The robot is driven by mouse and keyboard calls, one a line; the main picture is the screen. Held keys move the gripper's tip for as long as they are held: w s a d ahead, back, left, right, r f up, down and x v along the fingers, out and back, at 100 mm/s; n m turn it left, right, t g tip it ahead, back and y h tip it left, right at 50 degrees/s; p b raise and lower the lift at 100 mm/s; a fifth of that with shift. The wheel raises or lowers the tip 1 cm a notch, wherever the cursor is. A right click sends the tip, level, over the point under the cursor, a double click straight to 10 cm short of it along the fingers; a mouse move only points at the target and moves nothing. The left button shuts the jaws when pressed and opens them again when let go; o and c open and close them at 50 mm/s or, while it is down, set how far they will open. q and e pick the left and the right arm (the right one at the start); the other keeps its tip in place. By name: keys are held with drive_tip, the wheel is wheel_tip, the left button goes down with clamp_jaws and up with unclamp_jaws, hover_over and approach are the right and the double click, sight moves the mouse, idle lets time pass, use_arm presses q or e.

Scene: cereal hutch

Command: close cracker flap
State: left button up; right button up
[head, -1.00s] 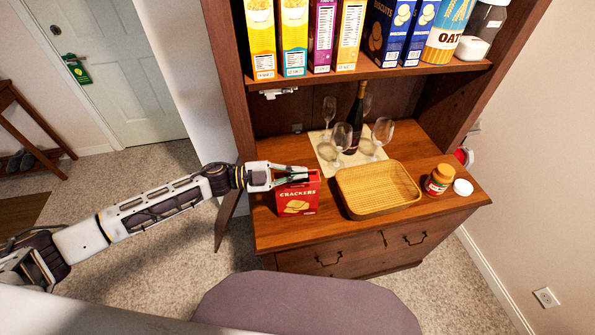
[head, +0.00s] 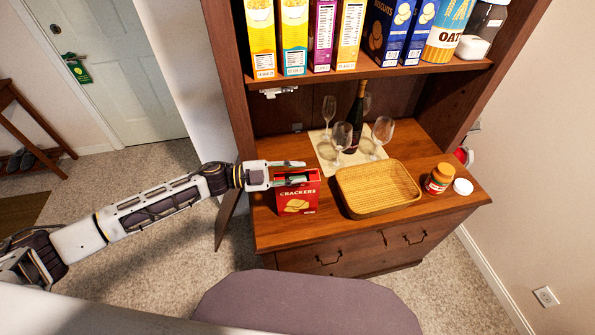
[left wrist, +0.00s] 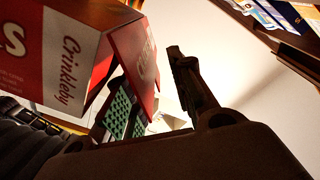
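The red cracker box (head: 297,200) stands upright on the hutch counter, left of the basket. My left gripper (head: 304,171) is at the top of the box in the head view, its two fingers apart with nothing clearly held between them. In the left wrist view the box (left wrist: 75,55) fills the upper left, and a red flap (left wrist: 136,58) stands out from its top edge at an angle. One finger with a green pad is close by the flap; the other dark finger is apart to the right. I cannot tell whether the near finger touches the flap. My right gripper is not in view.
A wicker basket (head: 378,188) stands close to the right of the box. Wine glasses (head: 341,140) and a dark bottle (head: 358,118) stand behind on a mat. A jar (head: 439,180) and white lid (head: 463,187) are at the right. A shelf of boxes (head: 323,35) hangs above.

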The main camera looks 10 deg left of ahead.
use_arm(q)
drive_tip(key=v, duration=1.1)
drive_tip(key=shift+a, duration=0.15)
drive_tip(key=shift+c, duration=0.2)
